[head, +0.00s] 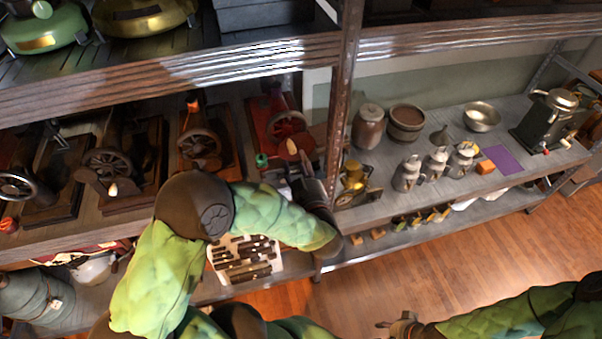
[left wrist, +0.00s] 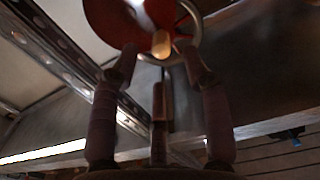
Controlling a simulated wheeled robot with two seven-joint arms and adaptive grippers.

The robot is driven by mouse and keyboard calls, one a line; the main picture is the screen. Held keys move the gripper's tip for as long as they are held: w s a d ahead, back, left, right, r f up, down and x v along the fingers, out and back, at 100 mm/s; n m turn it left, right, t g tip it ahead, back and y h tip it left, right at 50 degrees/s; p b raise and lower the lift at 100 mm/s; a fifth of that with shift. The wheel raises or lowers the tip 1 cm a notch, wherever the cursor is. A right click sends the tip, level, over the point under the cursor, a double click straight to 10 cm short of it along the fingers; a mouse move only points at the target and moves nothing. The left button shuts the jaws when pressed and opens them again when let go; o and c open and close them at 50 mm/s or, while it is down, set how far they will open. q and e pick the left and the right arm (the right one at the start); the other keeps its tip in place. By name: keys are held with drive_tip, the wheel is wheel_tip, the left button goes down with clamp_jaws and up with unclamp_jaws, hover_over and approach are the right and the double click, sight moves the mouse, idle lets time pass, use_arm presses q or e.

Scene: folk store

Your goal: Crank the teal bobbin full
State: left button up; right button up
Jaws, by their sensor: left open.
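A small teal-green bobbin (head: 262,160) sits at the front of the red winding machine (head: 285,121) on the shelf. The machine's spoked wheel has a pale wooden crank knob (head: 292,146). My left gripper (head: 291,166) is open, just in front of and below this knob. In the left wrist view the knob (left wrist: 161,44) shows between the open fingertips (left wrist: 156,49), with the wheel behind it; I cannot tell whether the fingers touch it. The bobbin is not clear in the wrist view. My right gripper (head: 402,326) is low in the head view, away from the shelf; its finger opening is unclear.
Several similar wheeled machines (head: 108,162) stand left along the shelf. A metal post (head: 340,95) rises close to my left gripper's right. A brass device (head: 353,178), pots and metal jugs (head: 408,173) stand beyond it. Wooden floor (head: 430,262) is open in front.

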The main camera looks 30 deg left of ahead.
sight(293, 153)
use_arm(q)
drive_tip(key=shift+b+x, duration=0.75)
drive_tip(key=shift+x, duration=2)
drive_tip(key=shift+w+a, duration=0.1)
drive_tip(key=c, duration=0.9)
